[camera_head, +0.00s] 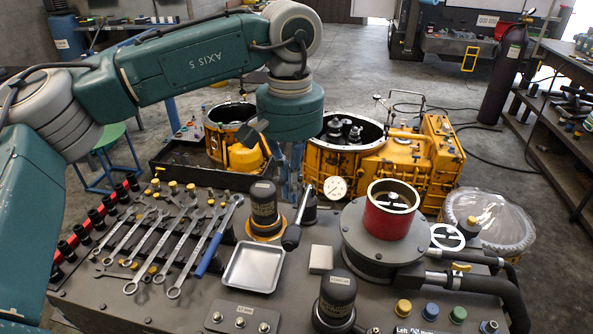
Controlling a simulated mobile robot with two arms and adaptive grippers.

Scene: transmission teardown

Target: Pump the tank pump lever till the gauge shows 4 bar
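The pressure gauge (335,188) is a small white dial at the tank's back edge; its needle is too small to read. The lever (300,215) stands just left of it, tilted, with a dark rounded knob (291,238) at its lower near end. The tank lid (375,240) is a round grey plate with a red open cylinder (389,212) on it. My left arm reaches in from the left. My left gripper (290,185) points down behind the lever, near its upper end; its fingers are partly hidden, and I cannot tell if it touches. My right gripper is not in view.
Several wrenches (150,240) and a blue-handled tool (208,257) lie on the left of the bench. An empty metal tray (253,267) and black capped cylinders (336,297) stand near the lever. An orange transmission housing (380,155) stands behind the bench.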

